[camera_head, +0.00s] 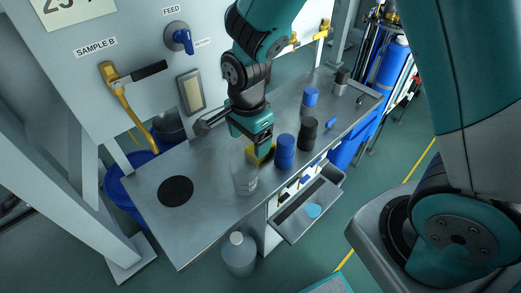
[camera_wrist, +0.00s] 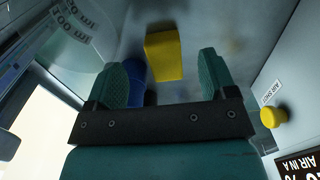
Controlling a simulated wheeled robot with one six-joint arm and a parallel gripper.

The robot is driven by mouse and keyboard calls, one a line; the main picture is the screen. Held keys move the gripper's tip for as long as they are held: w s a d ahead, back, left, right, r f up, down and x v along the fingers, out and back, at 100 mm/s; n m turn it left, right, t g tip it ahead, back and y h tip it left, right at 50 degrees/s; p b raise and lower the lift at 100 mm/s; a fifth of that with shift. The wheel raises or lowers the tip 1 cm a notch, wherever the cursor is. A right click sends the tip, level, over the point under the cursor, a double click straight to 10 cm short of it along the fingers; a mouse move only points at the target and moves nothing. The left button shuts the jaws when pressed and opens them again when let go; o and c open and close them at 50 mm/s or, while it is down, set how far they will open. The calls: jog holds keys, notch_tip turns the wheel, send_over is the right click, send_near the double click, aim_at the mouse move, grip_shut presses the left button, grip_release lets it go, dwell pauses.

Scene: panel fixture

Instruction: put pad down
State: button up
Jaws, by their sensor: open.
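The pad appears to be a yellow block. It lies on the grey bench (camera_head: 215,200), partly hidden behind my gripper in the head view (camera_head: 266,156). In the wrist view, the yellow pad (camera_wrist: 163,57) shows whole, just past and between my fingertips. My gripper (camera_wrist: 163,75) is open, with a visible gap between each finger and the pad. In the head view, my gripper (camera_head: 250,142) points down just above the pad. How high the fingertips are over the bench is hard to tell.
A clear labelled vessel (camera_head: 243,175) stands close in front of my gripper. A blue-lidded jar (camera_head: 285,152) and a dark jar (camera_head: 308,133) stand to its right. A black disc (camera_head: 175,191) lies on the left, with bare bench around it. An open drawer (camera_head: 308,210) sticks out below.

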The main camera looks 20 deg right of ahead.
jog(key=f, duration=0.6)
jog(key=shift+w+d, duration=0.15)
jog(key=shift+d, duration=0.15)
jog(key=shift+r, duration=0.1)
jog(key=c, duration=1.1)
jog(key=shift+o, duration=0.2)
jog(key=shift+r, duration=0.1)
